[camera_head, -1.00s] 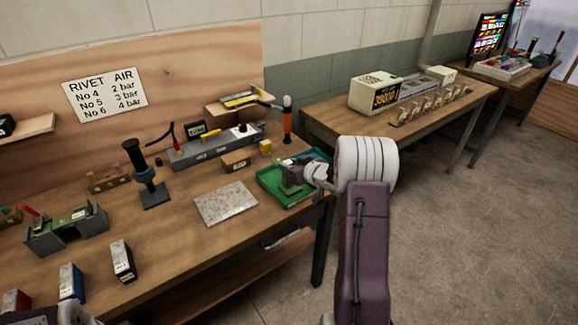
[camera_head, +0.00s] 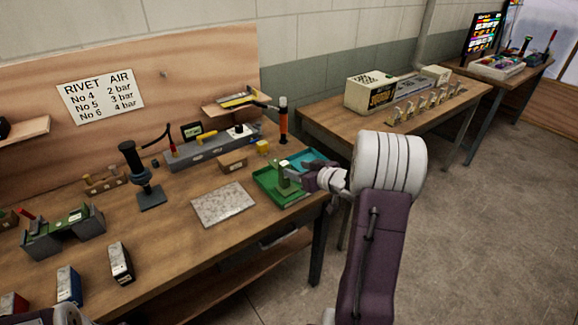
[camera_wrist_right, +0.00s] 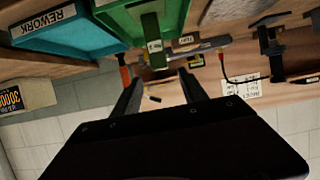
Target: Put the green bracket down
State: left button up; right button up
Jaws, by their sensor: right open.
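The green bracket (camera_head: 284,182) stands in the green tray (camera_head: 262,179) at the right end of the workbench, with a tall part pointing up. My right gripper (camera_head: 303,178) is open just right of the bracket and appears clear of it. In the right wrist view the bracket (camera_wrist_right: 151,28) lies beyond the open, empty fingers (camera_wrist_right: 160,88), with a small pale label on it. My left gripper is not in view; only a bit of my left arm shows at the lower left.
A teal tray labelled REWORK (camera_wrist_right: 60,40) adjoins the green tray. A speckled plate (camera_head: 223,204) lies to the left. A cardboard box (camera_head: 232,162), a yellow block (camera_head: 262,147) and an orange-and-black tool (camera_head: 283,125) stand behind. Bare wood lies in front of the plate.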

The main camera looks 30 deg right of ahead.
jog(key=v, duration=0.4)
jog(key=shift+s, duration=0.15)
jog(key=s+a+f+m+g+h, duration=0.1)
jog(key=s+a+f+g, duration=0.25)
jog(key=a, duration=0.25)
jog(key=s+a+f+g+h, duration=0.1)
jog(key=s+a+f+g, duration=0.25)
jog(key=a+f, duration=0.2)
jog(key=s+a+f+g+y, duration=0.1)
jog(key=s+a+f+g, duration=0.1)
jog(key=s+a+g, duration=0.3)
jog(key=s+a, duration=0.4)
jog(key=s, duration=0.2)
jog(key=shift+s+a+f, duration=0.2)
jog(key=shift+s+f, duration=0.1)
jog(key=shift+f, duration=0.1)
jog(key=shift+r+p, duration=0.45)
jog(key=shift+p, duration=0.15)
